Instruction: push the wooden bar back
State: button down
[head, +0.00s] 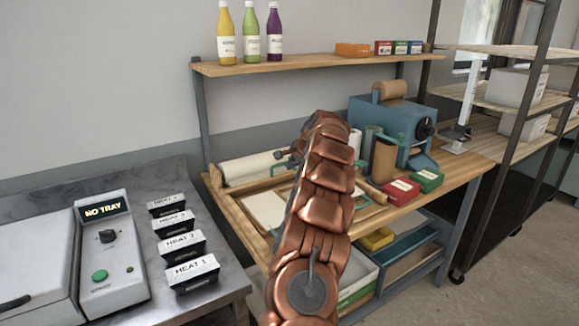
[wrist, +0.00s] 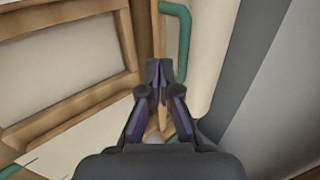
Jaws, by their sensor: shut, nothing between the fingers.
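The wooden bar (head: 258,184) appears to be the long strip in front of the white paper roll (head: 250,167) on the workbench. In the wrist view, a narrow wooden strip (wrist: 158,22) runs away beyond my fingertips, beside a green bent handle (wrist: 186,45). My gripper (wrist: 159,66) is shut and empty, with its tips over or against this strip; contact cannot be told. In the head view my copper arm hides part of the bar and roll, and only a bit of the dark gripper shows beside the arm.
A wooden frame (wrist: 65,55) lies left of my fingers in the wrist view. On the bench (head: 480,157) stand a blue machine (head: 405,120), a red box (head: 401,191) and a green box (head: 428,179). A shelf (head: 300,62) with bottles hangs above. Heat controls (head: 190,271) are at left.

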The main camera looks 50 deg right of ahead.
jog(key=b+v, duration=0.2)
jog(key=v, duration=0.8)
jog(key=shift+r, duration=0.1)
